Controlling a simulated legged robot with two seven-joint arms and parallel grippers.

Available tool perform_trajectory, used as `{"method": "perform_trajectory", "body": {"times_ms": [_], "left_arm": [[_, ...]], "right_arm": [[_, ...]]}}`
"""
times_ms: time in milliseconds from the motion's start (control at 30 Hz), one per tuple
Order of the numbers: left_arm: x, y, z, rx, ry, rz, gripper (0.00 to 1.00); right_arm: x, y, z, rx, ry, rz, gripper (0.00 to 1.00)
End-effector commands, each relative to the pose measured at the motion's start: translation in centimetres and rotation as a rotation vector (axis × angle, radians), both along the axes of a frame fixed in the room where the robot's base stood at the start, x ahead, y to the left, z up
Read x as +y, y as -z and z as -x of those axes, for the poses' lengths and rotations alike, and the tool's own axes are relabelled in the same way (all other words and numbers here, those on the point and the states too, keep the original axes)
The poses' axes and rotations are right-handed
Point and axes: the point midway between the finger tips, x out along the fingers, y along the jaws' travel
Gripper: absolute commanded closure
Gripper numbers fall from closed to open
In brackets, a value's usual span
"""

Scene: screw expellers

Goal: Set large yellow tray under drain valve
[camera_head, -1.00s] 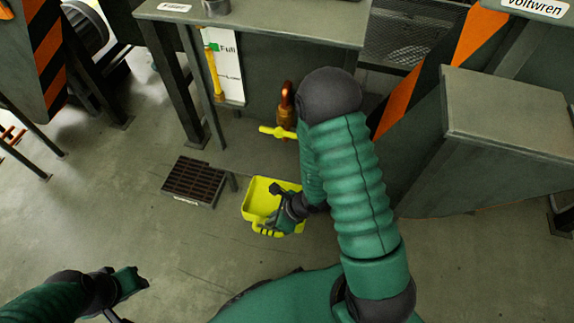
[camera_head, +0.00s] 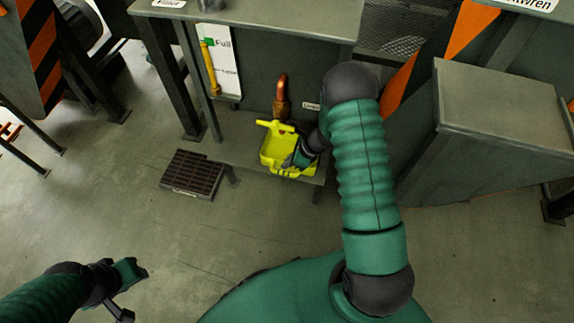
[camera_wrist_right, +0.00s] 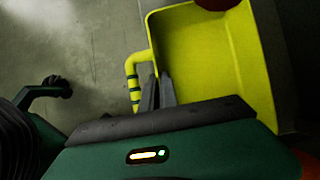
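The large yellow tray (camera_head: 270,151) is at the low shelf of the bench, below the copper drain valve (camera_head: 282,100) and its yellow lever (camera_head: 275,126). The lever overlaps the tray's back rim in the head view. My right gripper (camera_head: 292,166) is at the tray's front side. In the right wrist view, its dark fingers (camera_wrist_right: 158,92) are close together at the tray's striped handle (camera_wrist_right: 133,75), and the open tray (camera_wrist_right: 205,50) lies beyond. The exact grip is partly hidden. My left gripper (camera_head: 135,285) is low at the left, away from the tray; its finger opening is unclear.
A dark floor grate (camera_head: 192,174) lies left of the tray. The bench leg (camera_head: 175,85) and a yellow gauge tube (camera_head: 210,68) stand behind it. A grey metal housing (camera_head: 490,130) bounds the right. The floor in front is clear.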

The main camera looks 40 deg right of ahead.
Motion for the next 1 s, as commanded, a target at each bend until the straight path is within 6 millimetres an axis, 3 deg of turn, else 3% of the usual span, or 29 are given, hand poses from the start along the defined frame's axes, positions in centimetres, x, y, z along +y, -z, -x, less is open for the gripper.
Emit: {"method": "perform_trajectory", "body": {"times_ms": [33, 367, 533, 767, 900, 1000], "left_arm": [[0.0, 1.1, 0.0, 0.001, 0.0, 0.0, 0.64], [0.0, 1.1, 0.0, 0.001, 0.0, 0.0, 0.64], [0.0, 1.0, 0.0, 0.001, 0.0, 0.0, 0.64], [0.0, 1.0, 0.0, 0.001, 0.0, 0.0, 0.64], [0.0, 0.5, 0.0, 0.001, 0.0, 0.0, 0.64], [0.0, -0.4, 0.0, 0.001, 0.0, 0.0, 0.64]], "right_arm": [[0.4, 1.5, 0.3, 0.007, 0.0, -0.006, 1.0], [0.4, 1.6, 0.3, 0.004, 0.0, -0.005, 1.0], [0.4, 1.5, 0.3, 0.005, -0.001, -0.006, 0.76], [0.4, 1.5, 0.3, 0.005, -0.001, -0.006, 0.75], [0.3, 0.8, 0.4, 0.004, 0.0, -0.004, 0.75], [-0.3, -0.9, 1.0, 0.004, 0.002, -0.005, 0.75]]}}
